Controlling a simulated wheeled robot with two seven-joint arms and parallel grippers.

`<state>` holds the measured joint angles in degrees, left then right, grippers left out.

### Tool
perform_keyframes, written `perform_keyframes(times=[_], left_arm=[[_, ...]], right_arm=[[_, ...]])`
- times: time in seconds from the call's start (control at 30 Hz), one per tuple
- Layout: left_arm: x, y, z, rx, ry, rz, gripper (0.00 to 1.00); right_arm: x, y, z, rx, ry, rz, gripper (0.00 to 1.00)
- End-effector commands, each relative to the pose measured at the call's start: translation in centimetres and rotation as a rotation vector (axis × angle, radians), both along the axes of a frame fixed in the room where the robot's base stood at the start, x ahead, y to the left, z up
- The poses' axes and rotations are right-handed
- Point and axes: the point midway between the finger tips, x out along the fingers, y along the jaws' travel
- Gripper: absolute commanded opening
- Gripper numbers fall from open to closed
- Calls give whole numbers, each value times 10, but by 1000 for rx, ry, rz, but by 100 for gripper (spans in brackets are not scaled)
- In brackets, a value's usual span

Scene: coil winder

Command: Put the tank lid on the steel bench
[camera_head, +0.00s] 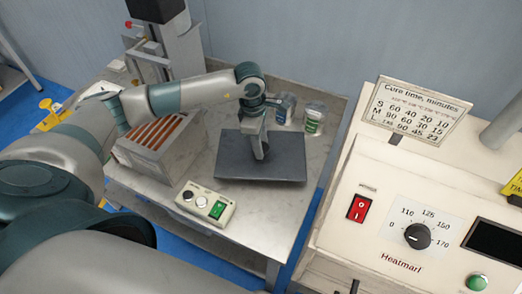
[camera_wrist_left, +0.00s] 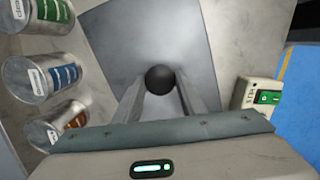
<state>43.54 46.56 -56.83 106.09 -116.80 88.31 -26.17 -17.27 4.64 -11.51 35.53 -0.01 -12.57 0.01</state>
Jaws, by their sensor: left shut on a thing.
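The tank lid (camera_head: 230,165) is a flat dark grey plate, lying level at or just above the steel bench (camera_head: 258,228); I cannot tell if it touches. My left gripper (camera_head: 261,155) points down over the lid's middle. In the left wrist view its two fingers (camera_wrist_left: 160,92) are shut on the lid's round black knob (camera_wrist_left: 160,77), with the grey lid plate (camera_wrist_left: 150,40) below. The gripper hides the knob in the head view. My right gripper is not in view.
Small cans (camera_head: 314,118) stand behind the lid; three show in the wrist view (camera_wrist_left: 52,78). A control box (camera_head: 205,204) with a green switch sits in front. A grey box with orange bars (camera_head: 158,142) is left. The Heatmart machine (camera_head: 425,225) stands right.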

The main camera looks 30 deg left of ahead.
Motion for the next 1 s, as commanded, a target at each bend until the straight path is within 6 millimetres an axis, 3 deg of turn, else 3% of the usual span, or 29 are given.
perform_keyframes(times=[0.47, 0.8, 1.0], left_arm=[[1, -1, -10, -3, -2, 0, 0], [1, -1, -42, -2, -1, 0, 0], [1, -1, -47, -2, -3, -1, 0]], right_arm=[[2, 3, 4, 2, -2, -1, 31], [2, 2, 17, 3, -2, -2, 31], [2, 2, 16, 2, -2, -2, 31]])
